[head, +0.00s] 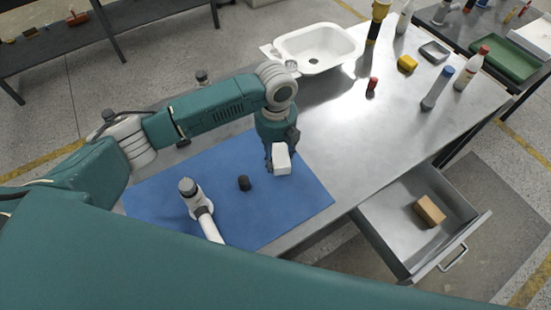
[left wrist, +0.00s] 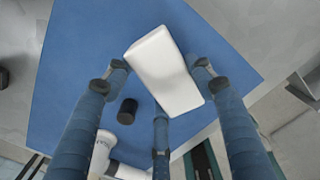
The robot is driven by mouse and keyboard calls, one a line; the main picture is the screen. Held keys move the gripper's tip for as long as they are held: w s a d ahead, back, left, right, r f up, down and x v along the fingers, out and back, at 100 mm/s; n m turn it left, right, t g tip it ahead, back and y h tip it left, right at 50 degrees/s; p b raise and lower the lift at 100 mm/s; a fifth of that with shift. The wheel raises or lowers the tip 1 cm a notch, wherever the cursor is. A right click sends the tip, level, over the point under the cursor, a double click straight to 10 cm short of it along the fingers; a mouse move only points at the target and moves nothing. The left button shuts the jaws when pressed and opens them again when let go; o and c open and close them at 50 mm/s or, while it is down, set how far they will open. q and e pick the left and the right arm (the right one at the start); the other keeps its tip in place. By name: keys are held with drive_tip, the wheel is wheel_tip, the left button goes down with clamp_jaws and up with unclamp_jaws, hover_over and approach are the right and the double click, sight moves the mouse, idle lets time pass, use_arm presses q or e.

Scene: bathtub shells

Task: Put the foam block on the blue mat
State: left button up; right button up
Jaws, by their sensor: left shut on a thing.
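The foam block appears as a white block (head: 281,159) at the right part of the blue mat (head: 235,220) in the head view. My left gripper (head: 279,147) is shut on it. In the left wrist view, the white block (left wrist: 165,72) lies tilted between the fingers of my left gripper (left wrist: 160,85), with the blue mat (left wrist: 75,65) behind it. I cannot tell whether the block touches the mat or is held just above it. My right gripper is not in view.
A black cylinder (head: 244,183) and a white-and-grey fixture (head: 198,205) are on the mat. A white basin (head: 315,48) stands at the back. Bottles (head: 437,88) and a yellow item (head: 407,63) are at the right. An open drawer (head: 385,215) holds a brown block (head: 429,210).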

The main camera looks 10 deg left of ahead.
sight(275, 161)
use_arm(q)
wheel_tip(275, 161, down, 4)
drive_tip(key=shift+r+p, duration=0.15)
drive_tip(key=shift+p, duration=0.15)
drive_tip(key=shift+f, duration=0.35)
drive_tip(key=o, duration=0.8)
drive_tip(key=shift+c, duration=0.2)
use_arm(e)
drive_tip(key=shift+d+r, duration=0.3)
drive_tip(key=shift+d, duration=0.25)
use_arm(q)
drive_tip(key=shift+r, duration=0.15)
wheel_tip(275, 161, up, 11)
drive_tip(key=b, duration=0.2)
drive_tip(key=shift+b, duration=0.4)
drive_tip(key=shift+r, duration=0.6)
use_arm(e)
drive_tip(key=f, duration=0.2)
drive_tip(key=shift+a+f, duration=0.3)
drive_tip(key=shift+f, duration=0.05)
